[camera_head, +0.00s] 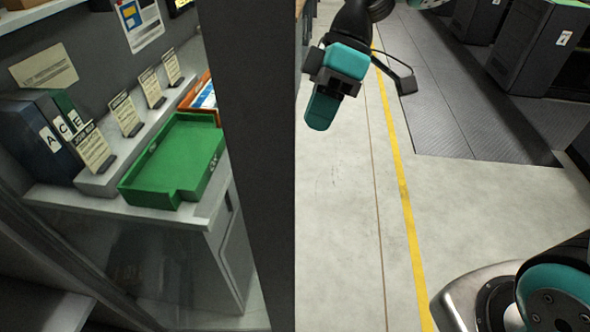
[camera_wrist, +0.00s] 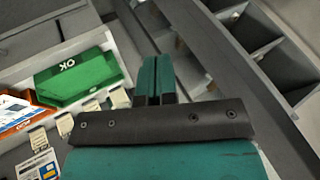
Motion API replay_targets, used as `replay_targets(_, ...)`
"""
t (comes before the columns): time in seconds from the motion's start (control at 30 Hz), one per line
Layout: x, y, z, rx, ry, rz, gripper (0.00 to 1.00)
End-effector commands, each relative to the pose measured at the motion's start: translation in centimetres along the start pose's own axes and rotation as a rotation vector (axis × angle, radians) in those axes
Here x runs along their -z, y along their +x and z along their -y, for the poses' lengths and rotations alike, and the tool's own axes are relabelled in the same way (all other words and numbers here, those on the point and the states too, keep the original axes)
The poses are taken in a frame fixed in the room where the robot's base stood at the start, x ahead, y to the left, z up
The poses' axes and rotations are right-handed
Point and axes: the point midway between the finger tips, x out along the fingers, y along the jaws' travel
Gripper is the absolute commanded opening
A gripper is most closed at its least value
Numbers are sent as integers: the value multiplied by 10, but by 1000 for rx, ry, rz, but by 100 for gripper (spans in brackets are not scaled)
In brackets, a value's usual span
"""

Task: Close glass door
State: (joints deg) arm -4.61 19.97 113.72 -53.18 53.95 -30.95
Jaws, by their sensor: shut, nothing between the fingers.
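The glass door shows at the left of the head view as a see-through pane with a broad dark upright frame edge (camera_head: 258,165). A desk and its contents show through the glass. My gripper (camera_head: 321,112) is to the right of this edge, over the open floor, pointing down. In the wrist view my gripper's teal fingers (camera_wrist: 157,70) are together with nothing between them. I cannot tell whether the gripper touches the door. The door's handle and hinges are not clearly visible.
A green tray (camera_head: 178,160), binders (camera_head: 50,137) and small cards stand on the desk at left. Dark cabinets (camera_head: 540,45) stand at the upper right. The pale floor (camera_head: 342,215) with a yellow line is clear. Grey open compartments (camera_wrist: 255,40) show in the wrist view.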

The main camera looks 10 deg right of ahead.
Motion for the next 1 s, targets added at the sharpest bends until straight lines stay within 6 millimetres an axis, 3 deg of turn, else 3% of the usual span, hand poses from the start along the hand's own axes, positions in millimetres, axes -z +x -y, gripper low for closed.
replay_targets(0.1,0,-5,-19,47,-96,-4,0)
replay_targets(0.27,0,3,-25,68,-142,-6,0)
replay_targets(0.77,1,98,-16,70,-140,-1,0)
replay_targets(1.0,-3,108,13,67,-140,-4,0)
